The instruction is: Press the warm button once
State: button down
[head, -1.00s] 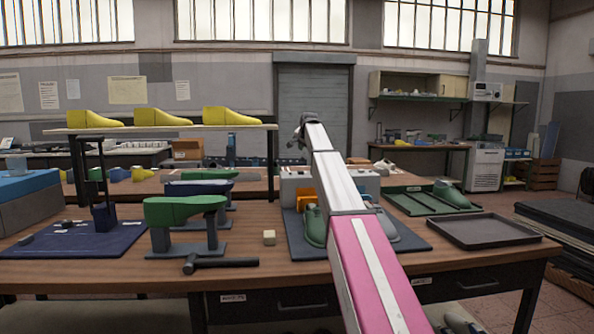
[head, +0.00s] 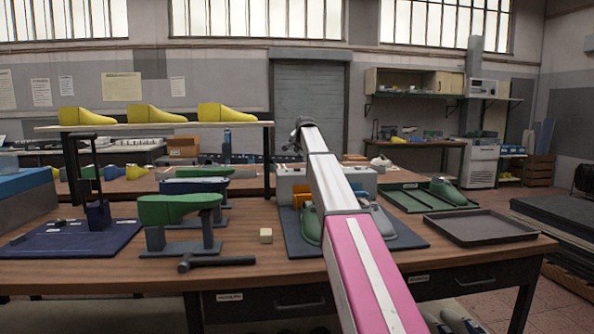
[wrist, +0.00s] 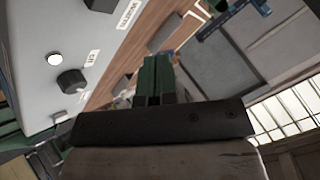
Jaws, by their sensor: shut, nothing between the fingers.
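A pale control box (head: 288,183) stands at the back of the workbench, partly hidden behind my arm. In the wrist view its face (wrist: 40,25) fills the upper left. It carries a round white button (wrist: 55,59), a dark knob (wrist: 71,80) and small labels too blurred to read surely. Another dark knob is cut off at the top edge. I cannot tell for sure which control is the warm button. My gripper (wrist: 155,82) is shut and empty, with the box face to its left; no contact shows. The head view does not show the fingers clearly.
A green shoe last (head: 180,208) on a stand, a hammer (head: 215,262) and a small pale block (head: 266,235) are on the bench. Green shoes stand on a dark mat (head: 295,245) before the box. An empty tray (head: 480,229) lies right. Yellow lasts line a raised shelf (head: 250,125).

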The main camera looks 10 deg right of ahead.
aim_at(297, 170)
jog(key=shift+f, duration=2.65)
jog(key=shift+f, duration=0.1)
jog(key=shift+f, duration=0.3)
jog(key=shift+f, duration=0.5)
dwell(0.9)
jog(key=shift+r, duration=0.9)
jog(key=shift+r, duration=0.1)
